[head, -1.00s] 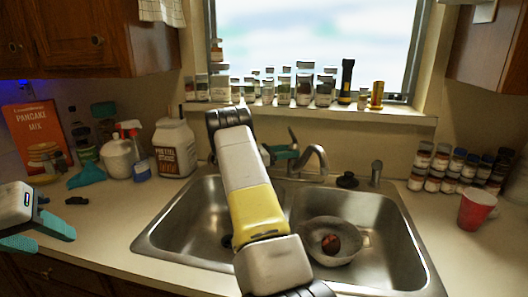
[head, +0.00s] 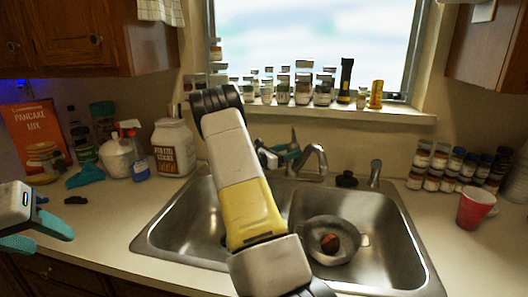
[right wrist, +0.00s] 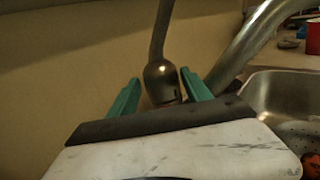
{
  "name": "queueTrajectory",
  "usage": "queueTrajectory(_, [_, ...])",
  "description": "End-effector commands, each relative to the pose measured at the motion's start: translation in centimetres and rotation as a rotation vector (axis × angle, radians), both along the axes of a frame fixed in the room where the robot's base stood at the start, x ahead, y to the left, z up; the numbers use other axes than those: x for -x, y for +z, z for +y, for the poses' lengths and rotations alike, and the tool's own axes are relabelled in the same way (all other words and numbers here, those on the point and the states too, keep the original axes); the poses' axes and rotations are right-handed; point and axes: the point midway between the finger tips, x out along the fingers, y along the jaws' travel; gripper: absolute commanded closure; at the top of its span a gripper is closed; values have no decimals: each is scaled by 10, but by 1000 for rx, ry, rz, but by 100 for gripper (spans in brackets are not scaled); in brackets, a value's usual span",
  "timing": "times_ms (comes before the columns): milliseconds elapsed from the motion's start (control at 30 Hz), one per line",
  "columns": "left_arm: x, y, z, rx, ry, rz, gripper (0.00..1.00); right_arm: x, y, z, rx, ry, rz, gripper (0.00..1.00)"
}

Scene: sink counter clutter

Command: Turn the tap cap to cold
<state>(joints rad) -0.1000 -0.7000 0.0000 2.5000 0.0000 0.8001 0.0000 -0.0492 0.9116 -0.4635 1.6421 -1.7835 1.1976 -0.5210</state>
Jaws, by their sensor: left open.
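The metal tap (head: 315,158) stands behind the divider of the double sink, with its curved spout to the right. Its cap, with a lever rising from it, shows in the right wrist view (right wrist: 161,80). My right gripper (head: 290,152) is at the cap, partly hidden behind my own forearm in the head view. In the right wrist view its teal fingers (right wrist: 160,90) are apart, one on each side of the cap, with a narrow gap visible at the left finger. My left gripper (head: 52,238) is open and empty over the counter at the far left.
A bowl (head: 331,246) with a round reddish-brown item lies in the right basin. A red cup (head: 475,208) and several spice jars stand right. A white jar (head: 173,148), spray bottle (head: 136,155) and teal cloth (head: 86,175) are left. Jars line the windowsill.

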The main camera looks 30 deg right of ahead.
Motion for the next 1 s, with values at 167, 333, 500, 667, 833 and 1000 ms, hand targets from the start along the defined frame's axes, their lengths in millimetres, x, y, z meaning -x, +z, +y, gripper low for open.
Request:
queueTrajectory(167, [0, 0, 0, 0, 0, 0, 53, 1, -1, 1, -1, -1, 1, 43])
queueTrajectory(333, [0, 0, 0, 0, 0, 0, 53, 2, -1, 19, -2, 2, 2, 43])
queueTrajectory(500, [0, 0, 0, 0, 0, 0, 53, 6, 0, 49, -1, 3, 1, 43])
queueTrajectory(667, [0, 0, 0, 0, 0, 0, 53, 9, 0, 70, 0, 2, 0, 43])
queueTrajectory(833, [0, 0, 0, 0, 0, 0, 53, 11, 0, 77, -1, 0, 0, 43])
queueTrajectory(1000, [0, 0, 0, 0, 0, 0, 53, 11, -1, 78, -1, -1, 0, 43])
